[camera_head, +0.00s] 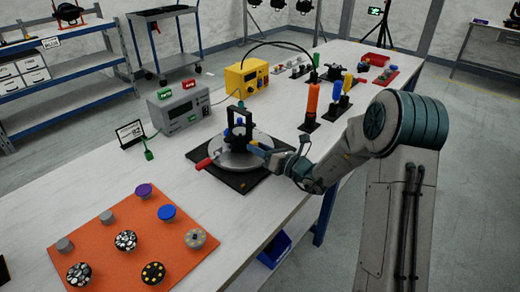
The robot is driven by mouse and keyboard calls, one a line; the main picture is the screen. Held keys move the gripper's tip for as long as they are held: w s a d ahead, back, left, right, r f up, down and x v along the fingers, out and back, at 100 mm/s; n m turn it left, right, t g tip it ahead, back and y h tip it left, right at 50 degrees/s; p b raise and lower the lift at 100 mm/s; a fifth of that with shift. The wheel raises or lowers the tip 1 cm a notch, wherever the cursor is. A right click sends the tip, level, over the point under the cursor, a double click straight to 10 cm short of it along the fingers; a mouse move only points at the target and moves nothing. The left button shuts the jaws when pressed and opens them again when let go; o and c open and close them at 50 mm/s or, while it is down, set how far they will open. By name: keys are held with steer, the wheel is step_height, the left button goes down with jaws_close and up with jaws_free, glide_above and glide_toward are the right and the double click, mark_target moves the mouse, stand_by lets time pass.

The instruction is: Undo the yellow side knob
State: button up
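A round grey turntable-like base (240,160) sits on a black square plate (212,178) on the long workbench. A black upright frame (231,126) stands on it, and a red handle (203,164) sticks out at its left. A small yellow part (254,143) shows at the right side of the frame, close to my gripper; it looks like the side knob, but it is small and partly covered. My gripper (268,150) reaches in from the right at that side. Whether its fingers touch the yellow part or are closed on it is too small to tell.
An orange mat (110,240) with several knobs lies at the near left. A grey power box (181,106) and a yellow box (246,77) stand behind the fixture. An orange bottle-like tool (312,98) stands upright beyond my gripper. Bare bench lies between mat and fixture.

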steer(key=c, duration=0.7)
steer(key=shift+f, duration=0.1)
steer(key=shift+f+n+b, duration=0.1)
steer(key=shift+n+b, duration=0.9)
steer(key=shift+b, duration=0.25)
steer(key=n+b, duration=0.3)
steer(key=b, duration=0.1)
steer(key=shift+f, duration=0.1)
steer(key=n+b, duration=0.3)
steer(key=b, duration=0.1)
steer(key=shift+n, duration=0.3)
steer(key=shift+r+n+b, duration=0.2)
steer(key=shift+n+b, duration=0.2)
steer(key=shift+b, duration=0.3)
steer(key=shift+r, duration=0.1)
